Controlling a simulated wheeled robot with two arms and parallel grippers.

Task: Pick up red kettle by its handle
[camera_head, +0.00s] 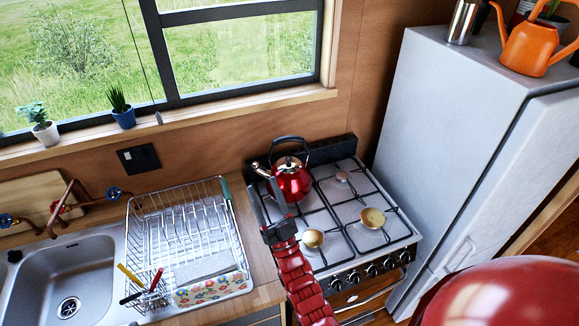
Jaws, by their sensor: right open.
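The red kettle (294,184) stands upright on the back left burner of the stove (375,236). My left gripper is not in view.
A wire dish rack (190,225) stands on the counter left of the stove, beside the sink (62,270). A tall grey fridge (445,115) stands close on the right, with an orange watering can (527,48) on top. The wall and window are behind.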

